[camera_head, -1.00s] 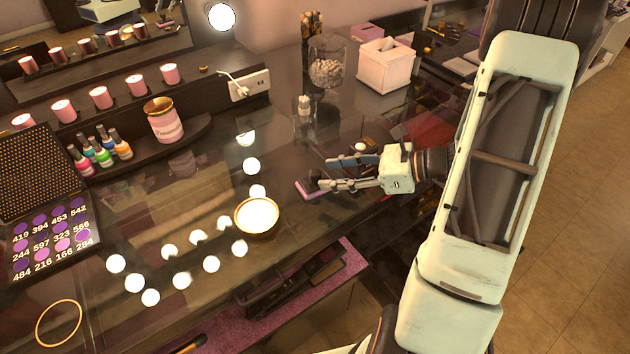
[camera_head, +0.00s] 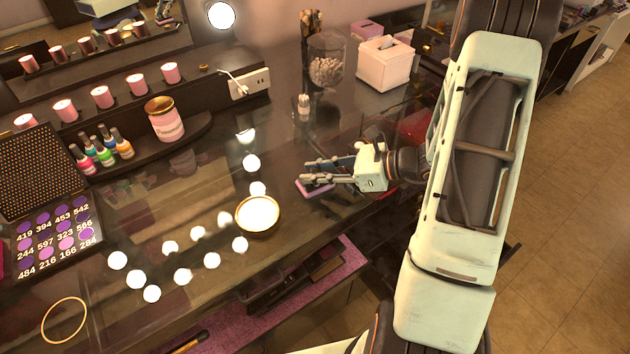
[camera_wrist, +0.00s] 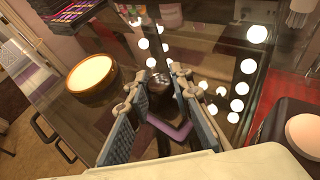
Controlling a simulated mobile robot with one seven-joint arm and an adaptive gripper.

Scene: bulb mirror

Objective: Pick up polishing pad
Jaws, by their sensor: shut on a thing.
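The polishing pad appears to be the small purple piece (camera_head: 316,188) on the dark glass table, partly hidden by my fingers in the head view. In the wrist view its purple edge (camera_wrist: 182,131) shows between and below my fingers. My gripper (camera_head: 306,173) is low over the table, its fingers pointing left. In the wrist view my gripper (camera_wrist: 162,68) has one finger on each side of the pad, closed on it. I cannot tell whether the pad is clear of the glass.
A gold-rimmed glowing round dish (camera_head: 257,214) stands left of my gripper. A small white-topped bottle (camera_head: 304,107), a glass jar (camera_head: 327,62) and a tissue box (camera_head: 384,64) stand behind. The glass between gripper and dish is clear.

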